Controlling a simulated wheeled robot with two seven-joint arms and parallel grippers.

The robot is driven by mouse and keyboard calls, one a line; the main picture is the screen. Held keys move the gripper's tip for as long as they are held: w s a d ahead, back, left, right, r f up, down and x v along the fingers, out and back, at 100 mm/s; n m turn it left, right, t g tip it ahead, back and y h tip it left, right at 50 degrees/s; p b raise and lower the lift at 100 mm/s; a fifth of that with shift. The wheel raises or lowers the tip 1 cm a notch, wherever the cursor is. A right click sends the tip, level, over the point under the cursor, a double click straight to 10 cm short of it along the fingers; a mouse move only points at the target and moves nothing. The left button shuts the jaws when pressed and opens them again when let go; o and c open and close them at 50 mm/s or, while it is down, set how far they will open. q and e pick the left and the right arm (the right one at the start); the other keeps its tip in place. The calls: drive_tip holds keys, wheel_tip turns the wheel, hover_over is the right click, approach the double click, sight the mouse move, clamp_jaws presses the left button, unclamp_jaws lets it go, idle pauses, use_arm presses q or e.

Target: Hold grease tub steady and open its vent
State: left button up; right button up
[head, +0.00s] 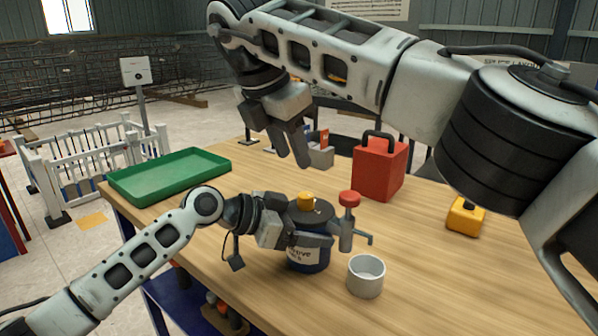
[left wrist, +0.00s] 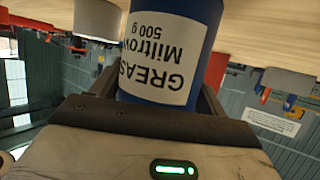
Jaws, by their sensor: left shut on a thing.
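The grease tub (head: 308,262) is a blue cylinder with a white label and a dark lid, upright on the wooden table. A yellow cap (head: 306,201) sits on its lid. A red knob (head: 349,199) on a grey tap-like fitting stands at its right side. My left gripper (head: 322,242) is shut around the tub's upper body from the left. The left wrist view shows the tub's label (left wrist: 165,50), reading grease, between the fingers. My right gripper (head: 297,158) hangs above and behind the tub, apart from it; its finger gap is unclear. The vent's state is unclear.
A white cup (head: 366,277) stands in front of the tub to the right. A red box (head: 380,168) with a dark handle stands behind. A green tray (head: 170,176) is at the far left, and a yellow object (head: 465,217) at right. Bare table lies between.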

drive_tip(key=v, duration=0.2)
drive_tip(key=shift+s+a+r, duration=0.1)
drive_tip(key=shift+r, duration=0.25)
use_arm(q)
drive_tip(key=o, duration=1.6)
drive_tip(key=shift+c, duration=0.2)
drive_tip(key=shift+a, duration=0.1)
